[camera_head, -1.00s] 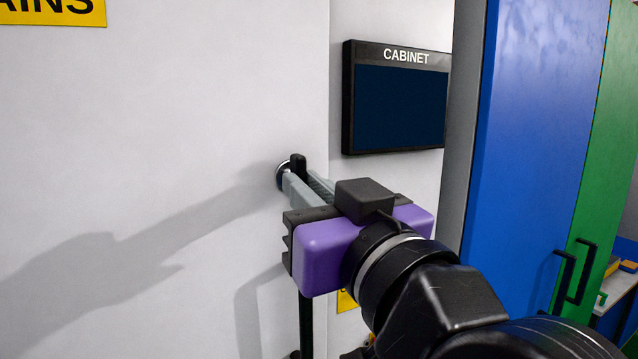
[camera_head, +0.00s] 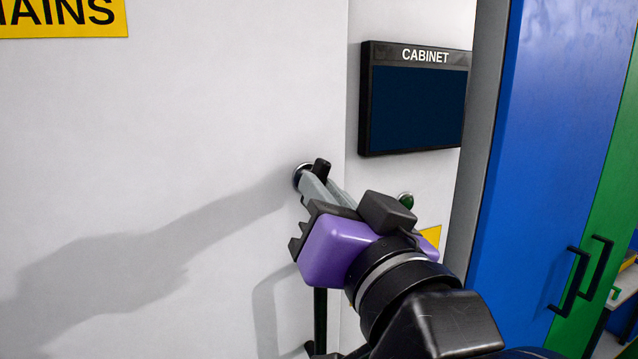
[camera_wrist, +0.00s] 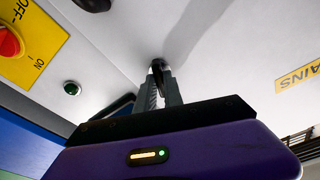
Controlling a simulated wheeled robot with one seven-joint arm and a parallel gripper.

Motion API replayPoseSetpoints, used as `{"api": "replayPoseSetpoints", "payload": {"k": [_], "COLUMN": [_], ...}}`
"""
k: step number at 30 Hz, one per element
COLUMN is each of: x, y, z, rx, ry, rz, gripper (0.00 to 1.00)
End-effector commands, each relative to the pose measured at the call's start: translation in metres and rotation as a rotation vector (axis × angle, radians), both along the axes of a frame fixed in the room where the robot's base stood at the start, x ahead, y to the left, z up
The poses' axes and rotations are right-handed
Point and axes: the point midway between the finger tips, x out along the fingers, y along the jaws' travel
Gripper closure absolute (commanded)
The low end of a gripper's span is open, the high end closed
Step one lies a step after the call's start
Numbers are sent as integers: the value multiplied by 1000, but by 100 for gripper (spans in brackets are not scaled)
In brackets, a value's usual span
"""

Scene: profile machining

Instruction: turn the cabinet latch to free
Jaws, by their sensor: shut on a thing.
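The cabinet latch (camera_head: 321,168) is a small black knob on a round metal base, set in the white cabinet door near its right edge. It is tilted a little to the right in the head view. My purple gripper (camera_head: 318,187) is shut on the latch, its grey fingers on either side of it. In the wrist view the latch (camera_wrist: 157,66) shows as a dark piece between the fingertips (camera_wrist: 160,82). The fingers hide part of the latch.
A dark panel labelled CABINET (camera_head: 415,105) is right of the door. A black vertical handle (camera_head: 320,315) is below the latch. A blue door (camera_head: 545,140) stands at the right. The wrist view shows a red switch (camera_wrist: 10,42) on a yellow plate and a green button (camera_wrist: 72,88).

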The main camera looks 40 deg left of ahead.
Motion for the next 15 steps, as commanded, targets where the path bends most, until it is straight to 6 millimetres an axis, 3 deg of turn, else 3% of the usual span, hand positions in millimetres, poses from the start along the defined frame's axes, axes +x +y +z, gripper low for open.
{"api": "replayPoseSetpoints", "payload": {"k": [15], "x": [-1], "y": [1], "z": [2], "rx": [79], "ry": [197], "rz": [1], "gripper": [100]}}
